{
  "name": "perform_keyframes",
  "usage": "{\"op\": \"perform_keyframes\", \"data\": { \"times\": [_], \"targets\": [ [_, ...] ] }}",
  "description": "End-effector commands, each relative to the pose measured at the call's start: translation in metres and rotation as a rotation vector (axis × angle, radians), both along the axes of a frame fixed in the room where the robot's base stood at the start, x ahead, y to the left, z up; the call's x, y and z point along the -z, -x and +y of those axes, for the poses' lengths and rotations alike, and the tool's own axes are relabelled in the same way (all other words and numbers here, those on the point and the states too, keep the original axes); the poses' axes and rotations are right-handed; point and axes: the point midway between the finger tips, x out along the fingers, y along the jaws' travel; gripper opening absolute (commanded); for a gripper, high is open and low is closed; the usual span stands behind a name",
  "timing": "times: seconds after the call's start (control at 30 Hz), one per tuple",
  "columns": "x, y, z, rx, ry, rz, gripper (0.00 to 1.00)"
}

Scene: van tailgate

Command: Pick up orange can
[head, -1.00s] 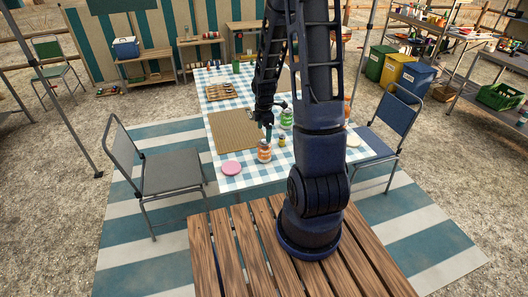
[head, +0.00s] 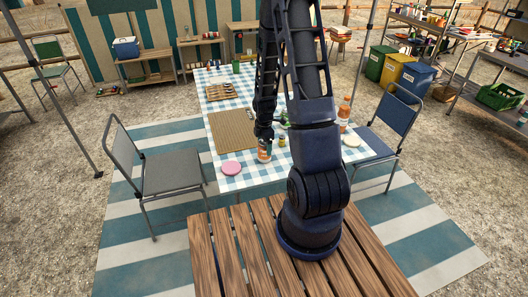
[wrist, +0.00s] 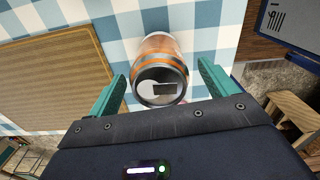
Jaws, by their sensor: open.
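The orange can (head: 264,156) stands on the checkered table near its front edge in the head view. My gripper (wrist: 160,88) is open, with one teal finger to the left of the can and one to the right. Gaps show between the can and both fingers. In the head view my gripper (head: 264,139) is directly above the can and partly hides its top.
A pink disc (head: 231,168) lies left of the can. A small jar (head: 282,141) stands to its right, with an orange bottle (head: 344,113) farther right. A brown mat (head: 232,130) lies behind. Chairs (head: 168,170) flank the table.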

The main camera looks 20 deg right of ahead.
Motion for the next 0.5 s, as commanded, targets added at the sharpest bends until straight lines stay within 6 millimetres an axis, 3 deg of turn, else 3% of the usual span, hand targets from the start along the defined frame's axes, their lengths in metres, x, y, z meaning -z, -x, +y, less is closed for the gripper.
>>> {"op": "perform_keyframes", "data": {
  "times": [0.23, 0.5],
  "targets": [
    [0.029, -0.001, -0.003, 0.0, 0.0, 0.002, 0.85],
    [0.039, -0.002, -0.003, 0.0, 0.0, 0.0, 0.85]
  ]
}}
